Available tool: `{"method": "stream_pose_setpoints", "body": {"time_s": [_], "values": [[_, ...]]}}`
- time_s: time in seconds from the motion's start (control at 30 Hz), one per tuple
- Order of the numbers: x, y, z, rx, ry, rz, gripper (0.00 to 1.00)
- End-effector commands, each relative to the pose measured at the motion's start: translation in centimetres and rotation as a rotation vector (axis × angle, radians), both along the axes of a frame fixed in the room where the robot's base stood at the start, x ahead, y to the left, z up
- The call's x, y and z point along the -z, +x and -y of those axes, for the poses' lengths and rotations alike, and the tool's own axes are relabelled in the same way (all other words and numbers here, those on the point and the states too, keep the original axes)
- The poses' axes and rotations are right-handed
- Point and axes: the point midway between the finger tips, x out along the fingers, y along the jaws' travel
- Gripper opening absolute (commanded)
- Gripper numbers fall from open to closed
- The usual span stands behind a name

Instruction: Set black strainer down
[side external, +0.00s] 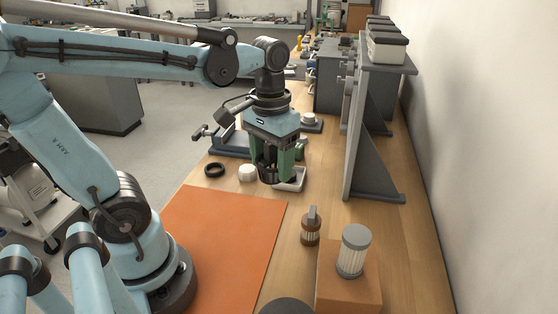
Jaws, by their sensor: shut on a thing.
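My gripper (270,178) points straight down over the wooden bench, with its green jaw parts on either side. It is shut on a dark thing, the black strainer (267,164), which is mostly hidden between the fingers. The gripper is in front of and partly covers a small white tray (298,185). I cannot tell whether the strainer touches the tray or the bench.
A black ring (215,170) and a white cap (248,173) lie left of the gripper. An orange mat (222,240) is in front. A brown filter part (310,229) and a pleated filter (352,254) on a box (345,296) stand nearer. A grey upright panel (360,130) stands right.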

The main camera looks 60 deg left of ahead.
Motion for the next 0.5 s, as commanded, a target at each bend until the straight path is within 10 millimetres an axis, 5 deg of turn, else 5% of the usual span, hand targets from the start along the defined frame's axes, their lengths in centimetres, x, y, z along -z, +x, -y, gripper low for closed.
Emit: {"method": "stream_pose_setpoints", "body": {"time_s": [0.2,0.5], "values": [[1.0,-4.9,-1.2,-0.265,0.0,0.0,0.36],[2.5,-8.4,-1.7,-0.492,0.0,0.001,0.36]]}}
